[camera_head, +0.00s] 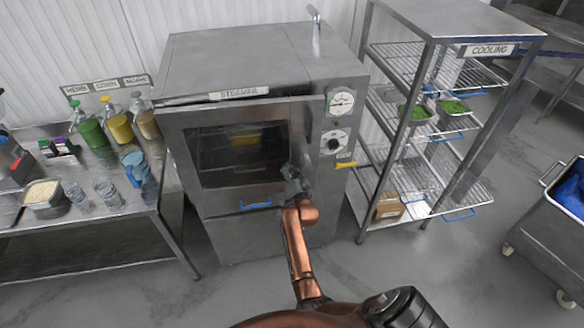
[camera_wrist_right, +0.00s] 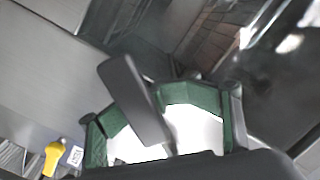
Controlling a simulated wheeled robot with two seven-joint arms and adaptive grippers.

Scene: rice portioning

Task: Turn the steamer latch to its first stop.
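The steamer (camera_head: 230,75) stands in the middle of the head view, its windowed door (camera_head: 186,165) appearing closed. My right gripper (camera_head: 292,180) is at the right edge of this door and covers the latch area there. In the right wrist view, the latch shows as a dark flat lever (camera_wrist_right: 130,95), slanted across the picture in front of the green-edged fingers of my right gripper (camera_wrist_right: 158,115). Both fingers flank the lever; I cannot tell whether they press on it. My left gripper is outside both views.
The left table (camera_head: 75,225) holds bottles, a blue-handled jug (camera_head: 134,165), glasses and a rice pan (camera_head: 42,194). A wire rack marked COOLING (camera_head: 440,180) stands right of the steamer, and a cart (camera_head: 545,225) further right. A yellow tab (camera_head: 346,165) sits below the steamer's dials.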

